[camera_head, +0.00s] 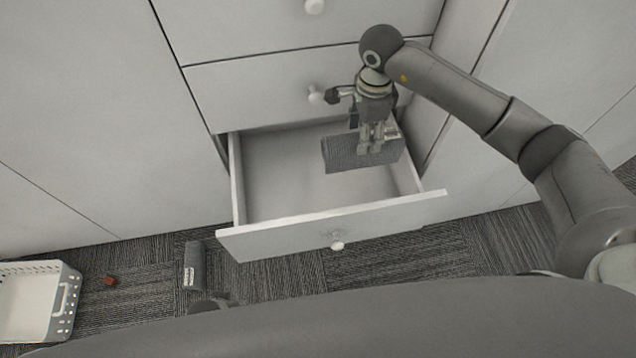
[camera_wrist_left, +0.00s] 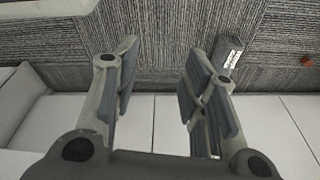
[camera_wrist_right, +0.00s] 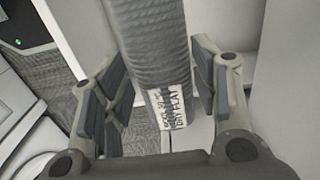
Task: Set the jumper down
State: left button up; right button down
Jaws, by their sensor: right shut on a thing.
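A dark grey ribbed jumper (camera_head: 342,153), rolled up, is in my right gripper (camera_head: 370,148), over the right back part of the open drawer (camera_head: 330,228). I cannot tell whether it touches the drawer floor. In the right wrist view the jumper (camera_wrist_right: 148,45) lies between the fingers, with a white printed label (camera_wrist_right: 170,106) at its near end. A second grey roll with a label (camera_head: 193,268) lies on the carpet left of the drawer. My left gripper (camera_wrist_left: 155,85) is open and empty in the left wrist view, with that roll (camera_wrist_left: 226,53) beyond its fingers.
The drawer shows no other contents, and its left side is clear. Closed drawers and doors of the white cabinet (camera_head: 80,110) stand behind. A white basket (camera_head: 66,305) and a small reddish-brown object (camera_head: 110,281) are on the carpet at the left.

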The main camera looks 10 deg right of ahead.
notch_tip(320, 180, down, 7)
jog(key=b, duration=0.5)
jog(key=shift+f+b, duration=0.4)
jog(key=shift+b, duration=0.15)
pick_arm(q)
jog(key=w+r+t+b, duration=0.1)
jog(key=w+r, duration=0.2)
jog(key=r, duration=0.7)
jog(key=shift+w+d+r, duration=0.15)
jog(key=shift+w+r, duration=0.1)
jog(key=shift+w, duration=0.05)
pick_arm(e)
notch_tip(320, 180, down, 10)
pick_arm(q)
jog(key=shift+r, duration=0.1)
pick_arm(e)
jog(key=shift+b, duration=0.35)
jog(key=c, duration=0.6)
grip_release()
pick_arm(q)
jog(key=shift+r, duration=0.25)
pick_arm(e)
jog(key=shift+o, duration=0.3)
